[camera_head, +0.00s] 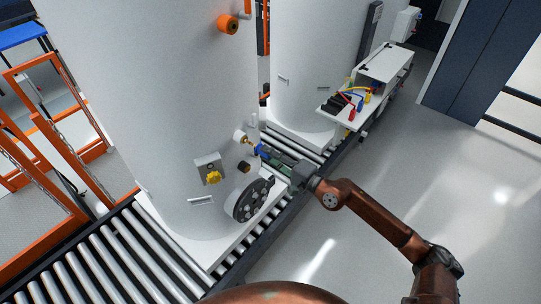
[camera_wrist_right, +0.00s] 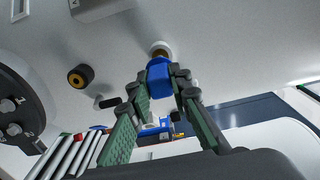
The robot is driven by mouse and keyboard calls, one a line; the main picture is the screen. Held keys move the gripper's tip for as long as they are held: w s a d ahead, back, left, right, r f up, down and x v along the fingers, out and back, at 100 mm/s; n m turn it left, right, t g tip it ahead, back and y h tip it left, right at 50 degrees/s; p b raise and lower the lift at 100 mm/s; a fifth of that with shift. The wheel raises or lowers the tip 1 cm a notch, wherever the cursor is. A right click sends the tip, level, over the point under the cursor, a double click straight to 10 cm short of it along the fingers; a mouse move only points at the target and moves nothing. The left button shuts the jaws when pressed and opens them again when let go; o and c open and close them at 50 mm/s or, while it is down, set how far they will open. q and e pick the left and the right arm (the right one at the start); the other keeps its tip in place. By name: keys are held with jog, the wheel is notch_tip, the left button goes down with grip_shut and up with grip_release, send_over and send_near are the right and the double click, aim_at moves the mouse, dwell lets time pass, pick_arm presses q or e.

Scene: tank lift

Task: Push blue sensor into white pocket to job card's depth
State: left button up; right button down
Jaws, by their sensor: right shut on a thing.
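The blue sensor (camera_wrist_right: 158,78) is between the fingertips of my right gripper (camera_wrist_right: 163,84) in the right wrist view. Its far end meets a brass-coloured piece in the round white pocket (camera_wrist_right: 160,47) on the tank wall; how deep it sits I cannot tell. In the head view the blue sensor (camera_head: 262,152) is small, beside a brass and white fitting on the tank (camera_head: 170,110). My right gripper (camera_head: 273,160) reaches it from the right, partly blending with the rollers. My left gripper is not in view. I cannot make out a job card.
The tank stands on a roller conveyor (camera_head: 95,262). A shelf (camera_head: 383,68) with coloured cables is behind. Floor at right is clear.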

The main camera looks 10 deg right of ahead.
jog(key=shift+x, duration=1)
jog(key=c, duration=1.7)
grip_release()
jog(key=shift+s+d, duration=0.1)
jog(key=v, duration=1.1)
jog(key=shift+s+d, duration=0.2)
jog(key=shift+s, duration=0.1)
